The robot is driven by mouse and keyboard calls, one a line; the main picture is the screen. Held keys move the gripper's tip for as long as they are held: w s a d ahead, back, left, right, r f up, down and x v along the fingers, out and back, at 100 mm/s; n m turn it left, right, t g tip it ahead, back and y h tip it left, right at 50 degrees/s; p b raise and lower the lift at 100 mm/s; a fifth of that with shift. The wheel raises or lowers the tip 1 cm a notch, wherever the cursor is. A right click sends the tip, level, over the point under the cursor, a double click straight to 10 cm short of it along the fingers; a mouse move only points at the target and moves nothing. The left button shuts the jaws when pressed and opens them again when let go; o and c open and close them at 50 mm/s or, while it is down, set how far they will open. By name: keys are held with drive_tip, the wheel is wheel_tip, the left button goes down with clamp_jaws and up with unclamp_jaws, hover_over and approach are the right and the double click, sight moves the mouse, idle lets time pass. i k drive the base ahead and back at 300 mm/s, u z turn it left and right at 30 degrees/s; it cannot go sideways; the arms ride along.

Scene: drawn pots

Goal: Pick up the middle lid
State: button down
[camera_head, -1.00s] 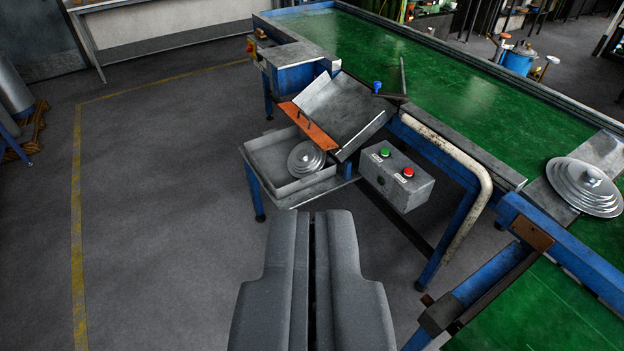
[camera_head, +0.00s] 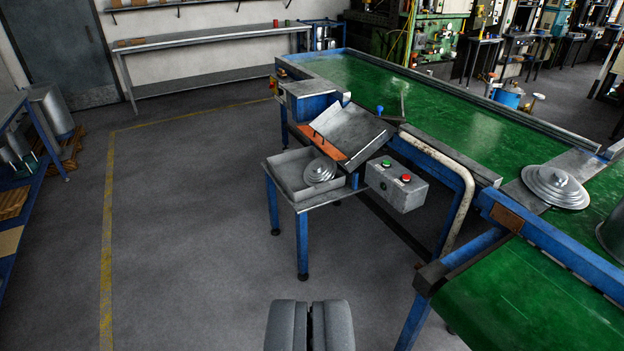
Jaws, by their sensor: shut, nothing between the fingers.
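Two grey lids show. One lid (camera_head: 320,171) lies in a shallow metal tray (camera_head: 290,184) on a blue-legged stand at the end of the conveyor. Another stepped lid (camera_head: 556,187) lies on a grey plate across the green conveyor at the right. I cannot tell which one is the middle lid. My gripper (camera_head: 309,306) is at the bottom centre, shut and empty, above the floor and apart from both lids.
A tilted metal chute (camera_head: 352,133) rises beside the tray. A control box (camera_head: 396,184) with green and red buttons hangs under the conveyor (camera_head: 440,120). A second green belt (camera_head: 540,300) fills the lower right. Open floor (camera_head: 190,240) lies to the left.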

sight(322, 169)
drive_tip(key=u, duration=2.05)
drive_tip(key=i, duration=3.05)
drive_tip(key=z, duration=3.1)
